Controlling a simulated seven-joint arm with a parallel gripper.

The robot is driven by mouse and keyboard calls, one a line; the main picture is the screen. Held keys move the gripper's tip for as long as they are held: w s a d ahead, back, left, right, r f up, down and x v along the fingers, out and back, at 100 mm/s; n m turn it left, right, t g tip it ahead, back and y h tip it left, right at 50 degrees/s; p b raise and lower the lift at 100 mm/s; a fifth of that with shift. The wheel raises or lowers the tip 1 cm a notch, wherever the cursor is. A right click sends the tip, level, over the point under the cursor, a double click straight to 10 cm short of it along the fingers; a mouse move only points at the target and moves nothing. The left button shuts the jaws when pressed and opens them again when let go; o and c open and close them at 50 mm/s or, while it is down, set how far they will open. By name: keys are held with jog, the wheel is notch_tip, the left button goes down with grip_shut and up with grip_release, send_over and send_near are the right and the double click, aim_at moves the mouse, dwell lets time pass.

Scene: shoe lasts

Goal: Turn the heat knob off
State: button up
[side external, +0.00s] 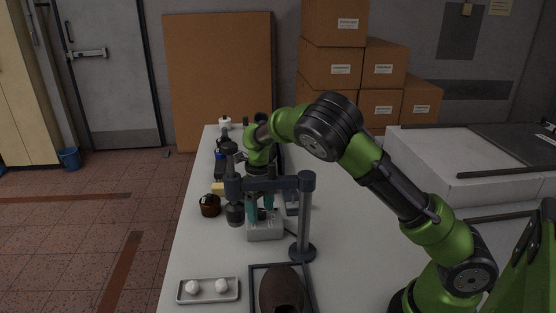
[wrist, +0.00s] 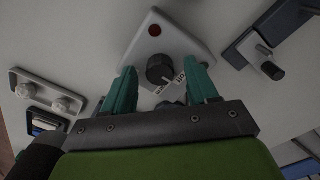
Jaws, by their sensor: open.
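The heat knob (wrist: 160,69) is a round black dial on a pale grey control box (wrist: 176,32) with a red round lamp beside it. White markings sit next to the knob; I cannot read its setting for sure. My gripper (wrist: 162,82) has two teal fingers, apart, one on each side of the knob in the wrist view. I cannot tell if they touch it. In the side view the grey box (side external: 265,232) stands on the table under my gripper (side external: 262,212), and the knob is mostly hidden by the fingers and a dark stand.
A dark post stand (side external: 304,215) with a horizontal arm is close in front of my gripper. A brown jar (side external: 209,205), a tray with two white balls (side external: 208,290) and a brown shoe last (side external: 281,289) are on the table. A dark-handled tool (wrist: 262,60) lies right of the box.

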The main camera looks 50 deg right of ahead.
aim_at(261, 211)
notch_tip(261, 211, up, 17)
dwell(0.4)
